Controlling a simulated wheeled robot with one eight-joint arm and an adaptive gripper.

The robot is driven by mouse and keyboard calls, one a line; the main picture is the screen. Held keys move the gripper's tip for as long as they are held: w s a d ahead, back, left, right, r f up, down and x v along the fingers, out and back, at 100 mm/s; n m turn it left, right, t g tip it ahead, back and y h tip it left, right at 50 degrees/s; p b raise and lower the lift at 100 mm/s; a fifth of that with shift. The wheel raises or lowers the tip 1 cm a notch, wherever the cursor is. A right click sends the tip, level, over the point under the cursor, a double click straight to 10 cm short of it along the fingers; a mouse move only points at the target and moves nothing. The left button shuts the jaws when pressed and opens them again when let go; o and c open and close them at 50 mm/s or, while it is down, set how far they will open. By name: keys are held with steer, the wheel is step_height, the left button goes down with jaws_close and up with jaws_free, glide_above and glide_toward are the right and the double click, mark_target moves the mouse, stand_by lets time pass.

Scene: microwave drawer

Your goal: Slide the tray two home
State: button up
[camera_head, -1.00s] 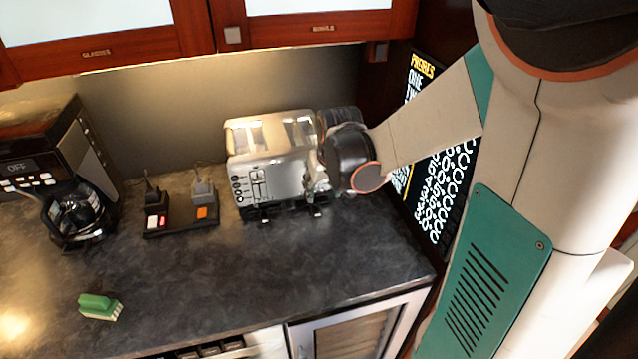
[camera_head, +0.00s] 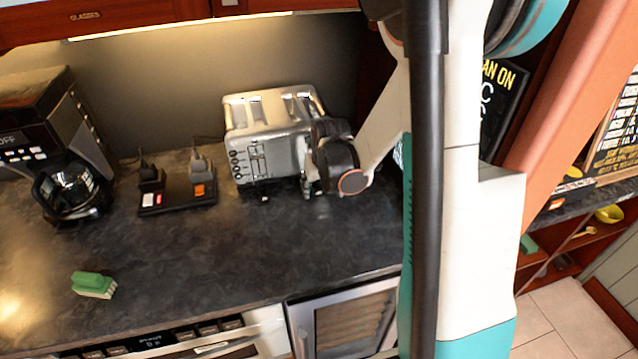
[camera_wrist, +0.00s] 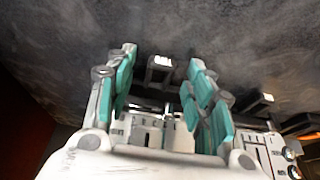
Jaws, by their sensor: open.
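The silver toaster (camera_head: 272,145) stands on the dark counter against the back wall. Small dark tray-like tabs stick out low at its front. One tab (camera_head: 264,195) is left of my gripper (camera_head: 309,184). In the wrist view, a dark tab with a pale end (camera_wrist: 160,66) lies between my open fingers (camera_wrist: 162,60), with gaps visible on both sides. Another tab (camera_wrist: 259,103) is to the right, outside the fingers. No number is readable on either tab. My gripper is at the toaster's right front and hides part of that corner.
A coffee maker (camera_head: 62,150) stands at the left. A dark switch base (camera_head: 178,194) with red and orange switches is left of the toaster. Counter in front of the toaster is clear. A menu board (camera_head: 500,95) stands to the right.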

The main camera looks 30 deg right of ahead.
jaws_close()
steer(key=shift+w, duration=0.1)
